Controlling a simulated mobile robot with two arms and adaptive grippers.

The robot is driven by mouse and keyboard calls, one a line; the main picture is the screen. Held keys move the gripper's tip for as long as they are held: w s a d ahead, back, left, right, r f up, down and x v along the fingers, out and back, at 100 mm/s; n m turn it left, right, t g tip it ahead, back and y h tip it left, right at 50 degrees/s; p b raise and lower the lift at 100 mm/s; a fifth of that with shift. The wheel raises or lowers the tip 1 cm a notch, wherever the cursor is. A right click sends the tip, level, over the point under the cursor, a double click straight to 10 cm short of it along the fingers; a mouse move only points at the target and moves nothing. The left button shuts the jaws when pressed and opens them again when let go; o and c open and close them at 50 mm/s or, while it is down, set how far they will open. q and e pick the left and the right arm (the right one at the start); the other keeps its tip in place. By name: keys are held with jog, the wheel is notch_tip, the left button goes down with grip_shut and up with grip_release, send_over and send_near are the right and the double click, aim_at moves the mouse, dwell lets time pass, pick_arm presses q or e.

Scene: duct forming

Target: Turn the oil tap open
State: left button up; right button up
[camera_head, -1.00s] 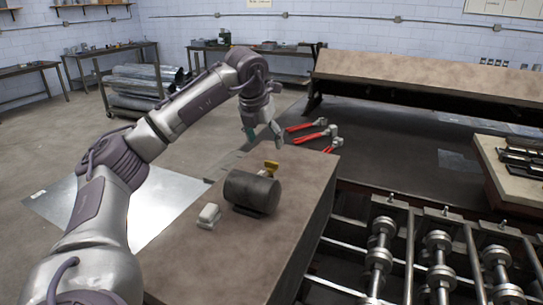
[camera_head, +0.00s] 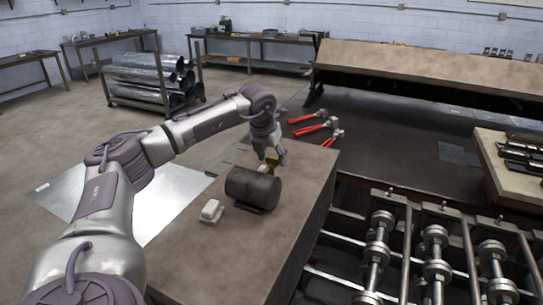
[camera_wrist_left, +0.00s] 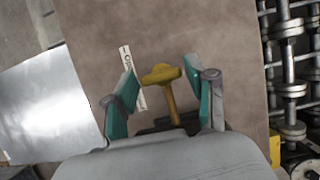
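The dark cylindrical oil drum (camera_head: 253,188) lies on its side on a brown bench top (camera_head: 235,255). Its yellow tap (camera_head: 268,166) shows at the drum's far side, partly hidden by my left gripper (camera_head: 271,155). In the left wrist view, the yellow tap (camera_wrist_left: 162,76) has a T-shaped handle on a stem. My left gripper (camera_wrist_left: 160,64) is open there, with one teal-padded finger on each side of the tap and a gap to both. A white label (camera_wrist_left: 132,78) with lettering lies beside the left finger. My right gripper is not in view.
A small white block (camera_head: 211,211) sits left of the drum. Several red-handled tools (camera_head: 312,128) lie on the dark surface behind. Metal rollers (camera_head: 376,250) stand at the right. A metal sheet (camera_head: 165,200) lies left of the bench.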

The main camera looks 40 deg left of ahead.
pick_arm(q)
jog(key=c, duration=0.7)
